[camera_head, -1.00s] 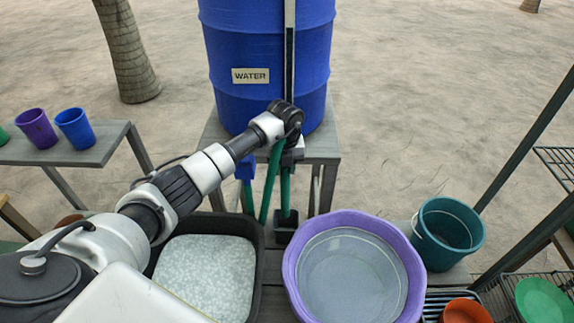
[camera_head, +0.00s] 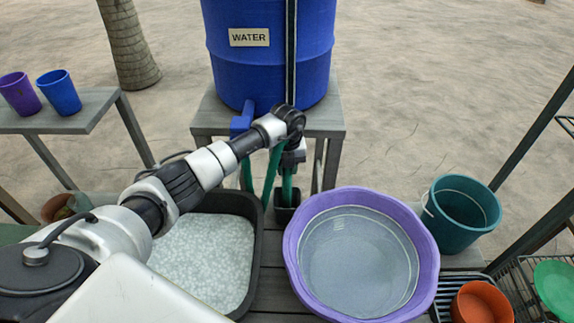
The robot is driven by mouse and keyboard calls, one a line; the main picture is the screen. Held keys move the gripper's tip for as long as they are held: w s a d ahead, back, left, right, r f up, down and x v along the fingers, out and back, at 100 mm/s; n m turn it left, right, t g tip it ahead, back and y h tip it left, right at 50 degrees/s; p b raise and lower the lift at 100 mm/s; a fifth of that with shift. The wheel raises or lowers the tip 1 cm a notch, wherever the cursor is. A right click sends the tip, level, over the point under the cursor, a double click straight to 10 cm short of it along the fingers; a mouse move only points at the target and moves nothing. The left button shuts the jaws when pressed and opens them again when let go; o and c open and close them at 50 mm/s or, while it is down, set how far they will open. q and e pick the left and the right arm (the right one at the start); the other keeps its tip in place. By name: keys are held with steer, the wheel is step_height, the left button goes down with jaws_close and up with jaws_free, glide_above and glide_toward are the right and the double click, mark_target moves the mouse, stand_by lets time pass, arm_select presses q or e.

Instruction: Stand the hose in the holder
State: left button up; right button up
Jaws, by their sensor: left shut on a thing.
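The green hose (camera_head: 272,176) hangs below the blue tap (camera_head: 241,120) of the water barrel. My left gripper (camera_head: 289,168) is shut on the hose and points down. The hose's end reaches down to a small black holder (camera_head: 286,214) on the bench, just behind the purple basin. The hose end overlaps the holder's opening in the picture. I cannot tell how deep it sits. My left arm comes in from the left and hides part of the hose. My right gripper is out of view.
A blue barrel marked WATER (camera_head: 268,60) stands on a grey stand at the back. A purple basin (camera_head: 432,255), a black tub (camera_head: 257,262) and a teal bucket (camera_head: 438,224) crowd the bench. Cups (camera_head: 60,92) stand on the left table. A dish rack (camera_head: 520,280) is at right.

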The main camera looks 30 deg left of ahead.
arm_select(q)
steer(key=shift+f, duration=0.2)
steer(key=o, duration=1.7)
steer(key=shift+o, duration=0.2)
step_height(320, 180, up, 11)
steer(key=p, duration=0.8)
